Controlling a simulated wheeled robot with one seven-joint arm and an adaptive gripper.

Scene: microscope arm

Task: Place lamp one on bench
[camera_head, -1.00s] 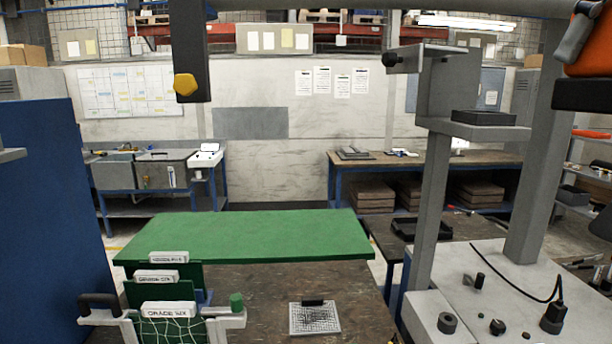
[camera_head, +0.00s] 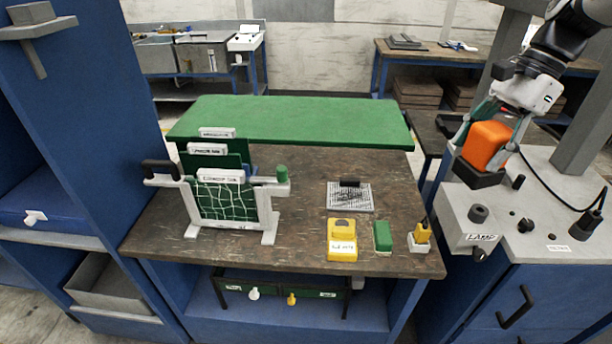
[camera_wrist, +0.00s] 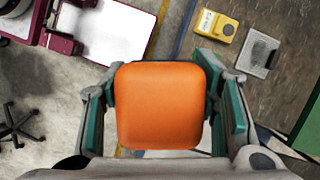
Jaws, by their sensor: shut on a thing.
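An orange block-shaped lamp (camera_head: 487,145) with a black base shows at the right of the head view. It also shows in the wrist view (camera_wrist: 160,105), filling the middle. My gripper (camera_head: 490,135) is shut on the lamp, with a finger on each side. The gripper also shows in the wrist view. The brown bench (camera_head: 300,240) stands in the middle of the head view. The lamp appears right of the bench, in front of or above the grey unit (camera_head: 540,225) labelled LAMP; contact with it is unclear.
On the bench are a white stand with green netting (camera_head: 225,200), a yellow device (camera_head: 341,238), a green block (camera_head: 382,236), a yellow plug-like item (camera_head: 422,234) and a gridded plate (camera_head: 350,196). A green panel (camera_head: 290,120) lies behind. Bare bench top shows between the stand and yellow device.

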